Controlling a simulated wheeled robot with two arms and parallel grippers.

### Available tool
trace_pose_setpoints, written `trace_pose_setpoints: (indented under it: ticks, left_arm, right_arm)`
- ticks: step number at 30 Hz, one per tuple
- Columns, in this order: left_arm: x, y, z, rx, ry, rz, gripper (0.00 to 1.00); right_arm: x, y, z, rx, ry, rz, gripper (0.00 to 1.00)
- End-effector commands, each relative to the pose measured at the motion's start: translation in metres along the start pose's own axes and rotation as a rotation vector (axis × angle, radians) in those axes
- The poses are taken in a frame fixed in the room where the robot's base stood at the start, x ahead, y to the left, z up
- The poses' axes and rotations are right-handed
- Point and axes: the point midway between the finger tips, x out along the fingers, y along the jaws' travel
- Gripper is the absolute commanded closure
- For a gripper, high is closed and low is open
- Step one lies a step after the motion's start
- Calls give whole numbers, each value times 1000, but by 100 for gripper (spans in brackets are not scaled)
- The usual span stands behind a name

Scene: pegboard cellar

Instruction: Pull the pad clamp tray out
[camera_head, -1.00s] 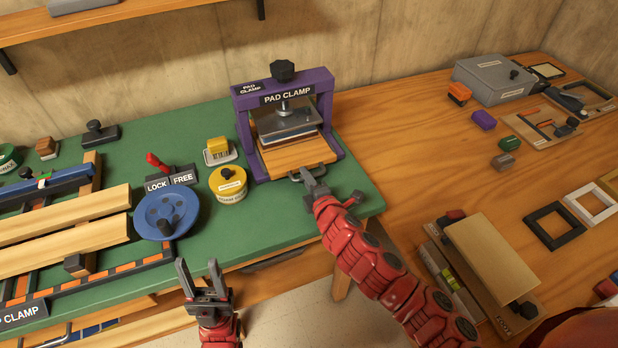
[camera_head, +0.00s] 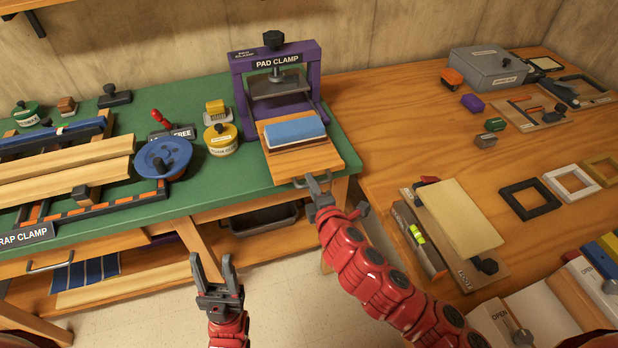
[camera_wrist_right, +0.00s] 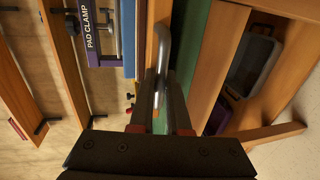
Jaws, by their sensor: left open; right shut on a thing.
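The purple pad clamp (camera_head: 236,85) stands at the back of the green bench, its dark press plate (camera_head: 280,86) raised above the base. Its wooden tray (camera_head: 325,158) sticks out in front of the frame, over the green top's front edge, with a blue-topped pad block (camera_head: 294,130) on it. My right gripper (camera_head: 314,187) is shut on the tray's metal handle at the front edge. In the right wrist view the handle (camera_wrist_right: 162,50) sits between the fingers. My left gripper (camera_head: 212,272) is open and empty, in front of the bench and lower left of the tray.
A wooden table (camera_head: 400,120) with frames and boxes adjoins at right. Floor is open before the bench.

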Motion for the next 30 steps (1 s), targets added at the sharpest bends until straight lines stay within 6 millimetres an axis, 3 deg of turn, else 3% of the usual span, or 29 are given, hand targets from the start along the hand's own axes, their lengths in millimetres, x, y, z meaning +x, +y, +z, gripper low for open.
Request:
trace_pose_setpoints:
  ticks: [12,13,18,30]
  left_arm:
    - [0,0,0,0,0,0,50]
    - [0,0,0,0,0,0,50]
    - [0,0,0,0,0,0,50]
    - [0,0,0,0,0,0,50]
  right_arm:
    - [-6,-2,0,1,0,-2,100]
    - [-6,-2,0,1,-1,-2,84]
    - [-6,-2,0,1,0,-2,55]
    - [-12,-2,2,0,-2,-1,55]
